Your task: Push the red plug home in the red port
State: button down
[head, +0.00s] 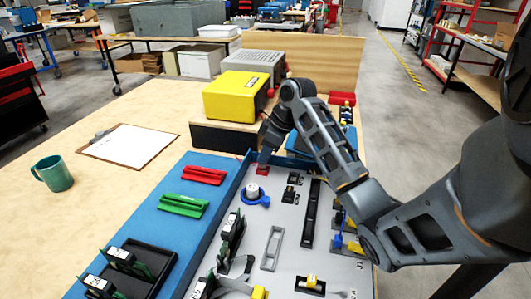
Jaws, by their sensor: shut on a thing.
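My gripper (264,160) points down at the far edge of the grey analyser panel (285,230). It is shut, with its fingertips small and dark in the head view. A small red part (262,171) shows right below the fingertips, on the panel's far left corner. I cannot tell in this view how much of it is the red plug and how much is the red port. Whether the plug is seated or stands proud is too small to see. My arm comes in from the right and covers part of the panel's right side.
A blue-and-white round part (254,193) sits just in front of the red part. Black connectors (290,188) stand to its right. Yellow (238,96) and grey boxes stand behind. Red (203,175) and green strips (184,204) lie on the blue mat at left, beyond which are a clipboard (128,145) and mug (54,173).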

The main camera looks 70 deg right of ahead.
jog(key=shift+f+b, duration=0.45)
jog(key=shift+f, duration=0.5)
dwell(0.6)
jog(key=c, duration=1)
grip_release()
jog(key=shift+o, duration=0.4)
jog(key=shift+o, duration=1.2)
jog(key=shift+r+p, duration=3.25)
jog(key=shift+r, duration=0.3)
jog(key=shift+s, duration=0.1)
